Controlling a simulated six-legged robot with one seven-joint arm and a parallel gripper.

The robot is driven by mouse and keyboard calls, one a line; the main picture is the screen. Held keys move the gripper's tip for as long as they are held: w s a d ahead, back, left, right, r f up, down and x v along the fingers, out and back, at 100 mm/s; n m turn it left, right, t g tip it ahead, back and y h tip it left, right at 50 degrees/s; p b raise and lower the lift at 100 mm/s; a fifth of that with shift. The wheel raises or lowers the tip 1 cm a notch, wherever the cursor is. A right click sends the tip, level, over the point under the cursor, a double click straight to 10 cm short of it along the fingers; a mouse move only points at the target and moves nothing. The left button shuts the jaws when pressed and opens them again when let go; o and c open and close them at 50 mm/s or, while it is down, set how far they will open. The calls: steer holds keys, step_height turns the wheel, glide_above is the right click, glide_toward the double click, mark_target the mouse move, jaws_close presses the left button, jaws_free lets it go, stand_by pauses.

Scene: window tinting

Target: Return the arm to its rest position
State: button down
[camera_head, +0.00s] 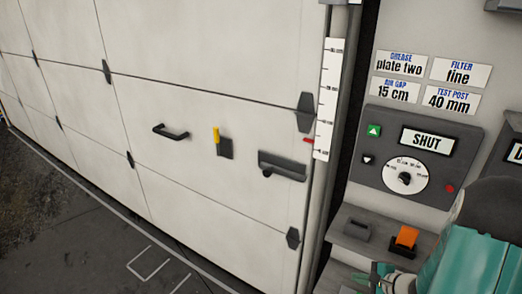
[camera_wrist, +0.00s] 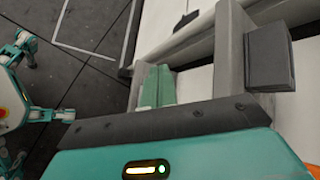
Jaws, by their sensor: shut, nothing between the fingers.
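My arm shows as teal and dark grey parts at the lower right of the head view, in front of the control panel's lower part. The gripper end (camera_head: 384,281) is small and partly cut off at the bottom edge there. In the wrist view, my gripper (camera_wrist: 157,87) shows two teal fingers side by side, shut with nothing seen between them. The teal and grey gripper body fills the bottom of that view. My body and legs show at its left edge.
A white panelled door (camera_head: 220,100) bears a black handle (camera_head: 171,132), a yellow-topped latch (camera_head: 216,135) and a grey bar (camera_head: 283,166). The control panel (camera_head: 460,190) reads SHUT. An orange switch (camera_head: 406,236) sits below it, close to my arm. Dark floor (camera_head: 70,230) is open at lower left.

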steer(key=s+a+r+n+g, duration=0.2)
steer(key=s+a+r+n, duration=0.1)
steer(key=a+r+n, duration=0.45)
steer(key=s+a+r+n+g, duration=0.3)
steer(key=s+a+r+n, duration=0.1)
steer(key=a+r, duration=0.5)
steer(key=s+r+n+t+h, duration=0.2)
steer(key=s+r+n+h, duration=0.3)
steer(key=s+r, duration=0.5)
step_height(320, 180, up, 2)
steer(key=shift+d+r+n+h, duration=0.15)
steer(key=shift+n+h, duration=0.25)
steer(key=shift+n, duration=0.35)
